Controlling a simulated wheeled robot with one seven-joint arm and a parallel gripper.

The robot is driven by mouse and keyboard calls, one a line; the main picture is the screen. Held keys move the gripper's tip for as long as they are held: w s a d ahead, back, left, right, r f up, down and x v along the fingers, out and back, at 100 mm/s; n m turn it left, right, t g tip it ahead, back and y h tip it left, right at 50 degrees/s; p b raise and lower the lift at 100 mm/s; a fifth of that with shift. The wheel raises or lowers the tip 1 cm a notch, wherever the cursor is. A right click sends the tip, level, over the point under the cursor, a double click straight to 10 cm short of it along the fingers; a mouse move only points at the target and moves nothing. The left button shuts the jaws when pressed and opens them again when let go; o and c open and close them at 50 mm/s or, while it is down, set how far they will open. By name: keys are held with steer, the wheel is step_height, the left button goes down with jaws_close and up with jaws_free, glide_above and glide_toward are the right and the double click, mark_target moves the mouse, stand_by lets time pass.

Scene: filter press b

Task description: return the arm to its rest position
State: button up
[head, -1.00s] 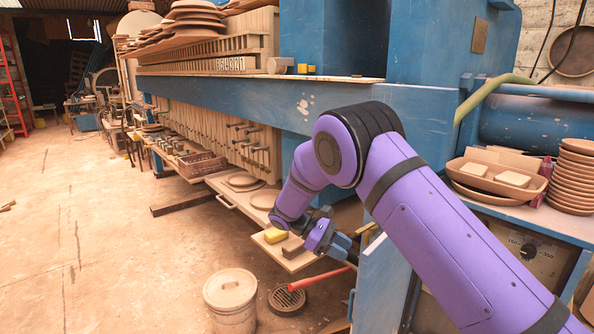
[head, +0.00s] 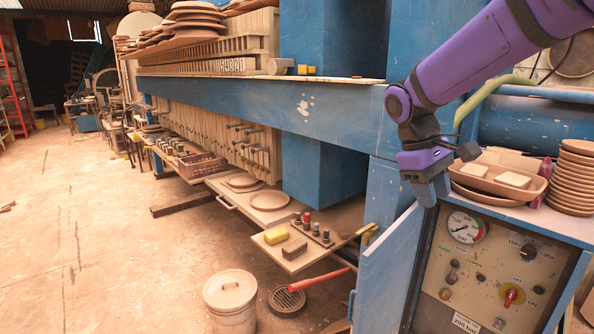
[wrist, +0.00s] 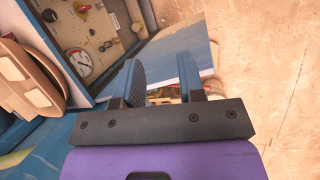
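My purple arm reaches in from the upper right in the head view. My gripper (head: 428,190) points downward in front of the blue press frame, above the open cabinet door and left of the control panel. In the wrist view its two blue fingers (wrist: 161,85) stand apart with a clear gap between them, and nothing is held. Below and beyond the fingers, the wrist view shows the blue door (wrist: 185,45) and the floor.
The control panel (head: 488,270) has a pressure gauge (head: 466,227) and several knobs. A tray of pale blocks (head: 497,176) and stacked plates (head: 572,178) stand above it. A lidded bucket (head: 230,298) stands on the open floor.

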steer(key=s+d+r+m+t+y, duration=0.2)
steer(key=s+m+t, duration=0.1)
steer(key=s, duration=0.8)
steer(key=s+d+r+m+t+y, duration=0.1)
steer(key=s+d+r+m+t, duration=0.1)
steer(key=s, duration=0.9)
steer(key=shift+d+m+t+y, duration=0.3)
steer(key=shift+m+t+y, duration=0.15)
steer(key=shift+t, duration=0.65)
